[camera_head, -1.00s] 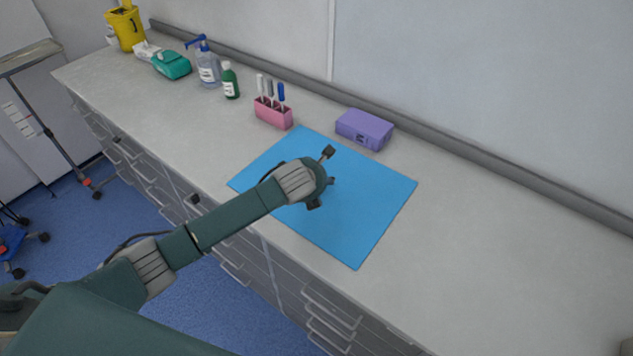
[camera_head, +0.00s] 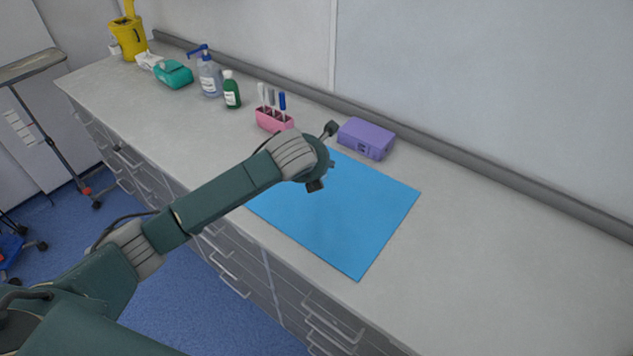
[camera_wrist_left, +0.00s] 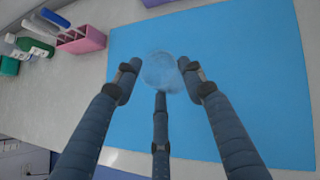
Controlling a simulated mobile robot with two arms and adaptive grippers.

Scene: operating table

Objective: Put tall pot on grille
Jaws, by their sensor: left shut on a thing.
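My left gripper (camera_head: 326,160) is over the blue mat, its fingers pointing down and away from the head camera. In the left wrist view its three dark fingers (camera_wrist_left: 161,84) close around a clear, round-topped thing (camera_wrist_left: 160,70), probably the tall pot. The blue mat shows through it. Its height and lower part cannot be made out, and the hand hides it in the head view. I cannot see a grille in either view. My right gripper is not in view.
The blue mat (camera_head: 360,225) lies on the grey counter (camera_head: 480,260). A purple box (camera_head: 366,138) and a pink holder with pens (camera_head: 274,120) stand behind it. Bottles (camera_head: 209,76), a teal case (camera_head: 173,74) and a yellow bin (camera_head: 128,38) are further left. The counter's right side is clear.

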